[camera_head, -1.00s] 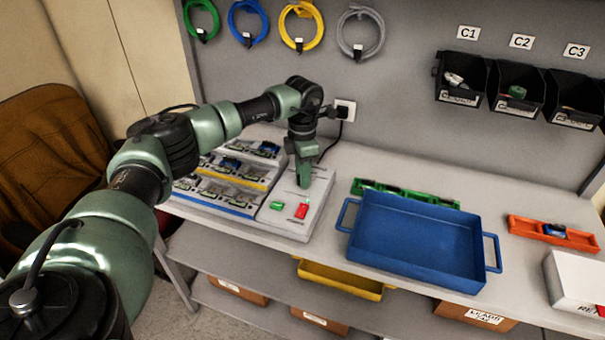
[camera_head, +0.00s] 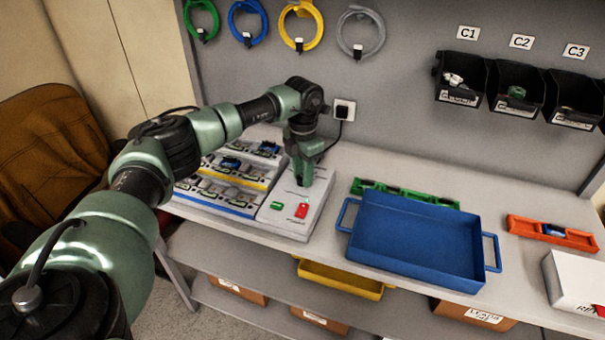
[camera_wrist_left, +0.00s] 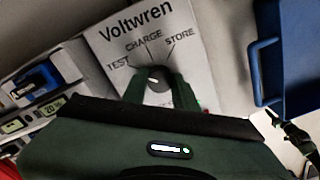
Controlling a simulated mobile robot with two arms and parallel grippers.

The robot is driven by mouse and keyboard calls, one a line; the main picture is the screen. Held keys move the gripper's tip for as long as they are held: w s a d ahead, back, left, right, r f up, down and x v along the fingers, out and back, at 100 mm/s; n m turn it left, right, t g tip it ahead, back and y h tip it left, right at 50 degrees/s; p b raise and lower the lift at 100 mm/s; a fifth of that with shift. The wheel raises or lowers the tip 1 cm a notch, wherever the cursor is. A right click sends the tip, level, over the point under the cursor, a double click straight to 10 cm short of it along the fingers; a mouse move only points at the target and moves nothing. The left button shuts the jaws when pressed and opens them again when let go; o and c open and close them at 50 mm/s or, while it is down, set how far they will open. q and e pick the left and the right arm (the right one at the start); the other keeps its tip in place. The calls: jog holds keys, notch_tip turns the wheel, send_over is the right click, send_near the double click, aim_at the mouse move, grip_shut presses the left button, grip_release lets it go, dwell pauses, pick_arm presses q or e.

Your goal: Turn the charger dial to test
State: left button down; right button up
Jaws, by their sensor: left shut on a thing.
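The charger (camera_head: 318,205) is a light grey box at the right end of the battery station, with a green button (camera_head: 277,206) and a red switch (camera_head: 301,211) at its front. In the left wrist view its panel reads Voltwren, with TEST, CHARGE and STORE marked around a dark round dial (camera_wrist_left: 157,80). A small pale mark shows on the dial; I cannot tell exactly which label it points at. My left gripper (camera_head: 303,182) points down over the charger, its green fingers (camera_wrist_left: 158,92) shut on the dial from both sides. The dial is hidden in the head view.
Battery bays (camera_head: 225,180) stand left of the charger. A blue tray (camera_head: 405,275) and a green rack (camera_head: 440,201) lie to its right. An orange holder (camera_head: 525,232) and a white box (camera_head: 575,285) are farther right. A black plug (camera_head: 342,112) is in the wall behind.

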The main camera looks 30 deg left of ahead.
pick_arm(q)
jog(key=shift+w+r, duration=0.1)
jog(key=shift+r, duration=0.05)
jog(key=c, duration=1.1)
grip_release()
notch_tip(320, 180, up, 7)
jog(key=shift+f+b, duration=0.15)
jog(key=shift+b, duration=0.85)
jog(key=shift+r, duration=0.5)
jog(key=shift+d+f, duration=0.1)
